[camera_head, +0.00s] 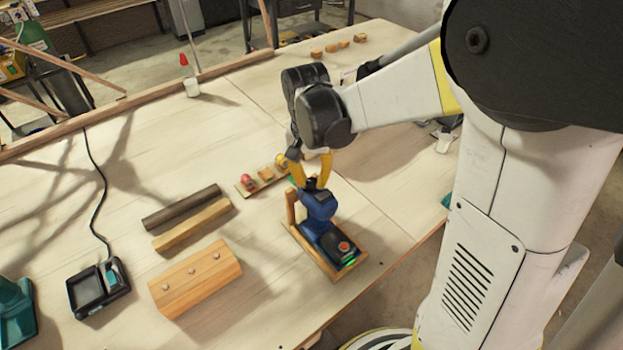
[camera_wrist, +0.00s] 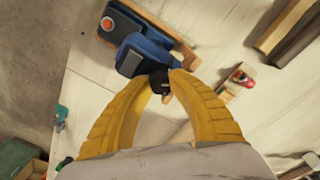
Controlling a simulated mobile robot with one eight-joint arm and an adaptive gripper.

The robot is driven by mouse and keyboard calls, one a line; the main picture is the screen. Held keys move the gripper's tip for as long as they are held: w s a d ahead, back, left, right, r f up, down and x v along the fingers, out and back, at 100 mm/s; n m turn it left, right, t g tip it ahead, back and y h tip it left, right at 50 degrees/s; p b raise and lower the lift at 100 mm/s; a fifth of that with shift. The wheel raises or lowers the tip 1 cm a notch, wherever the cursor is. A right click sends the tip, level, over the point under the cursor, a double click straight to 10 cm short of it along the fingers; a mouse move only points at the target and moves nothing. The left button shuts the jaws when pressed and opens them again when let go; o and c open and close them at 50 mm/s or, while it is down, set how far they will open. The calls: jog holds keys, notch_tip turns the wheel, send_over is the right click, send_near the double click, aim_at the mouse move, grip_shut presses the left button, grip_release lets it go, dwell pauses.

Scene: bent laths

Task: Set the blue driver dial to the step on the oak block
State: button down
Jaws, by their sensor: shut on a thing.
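The blue driver (camera_head: 318,204) sits in a wooden cradle (camera_head: 328,270) near the table's front right edge. Its base has an orange-red button and a green light. My gripper (camera_head: 311,180) comes down over its black front end; the yellow fingers are closed on that dark dial. In the wrist view the dial (camera_wrist: 160,82) sits between the fingertips (camera_wrist: 163,78), with the blue body (camera_wrist: 142,52) just beyond. Any step marks on the dial are too small to read.
Two laths, one dark (camera_head: 181,207) and one light (camera_head: 193,224), lie left of the cradle. A small wooden strip (camera_head: 244,190) with coloured pieces lies close behind the driver. A charger (camera_head: 98,288) with a cable stands at left.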

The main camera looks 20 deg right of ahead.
aim_at(308, 180)
jog(key=m, duration=1.1)
jog(key=shift+g, duration=0.3)
jog(key=shift+m, duration=1.8)
jog(key=c, duration=1.1)
grip_release()
jog(key=shift+c, duration=0.2)
jog(key=r, duration=0.8)
jog(key=shift+w+a, duration=0.3)
jog(key=shift+w, duration=0.05)
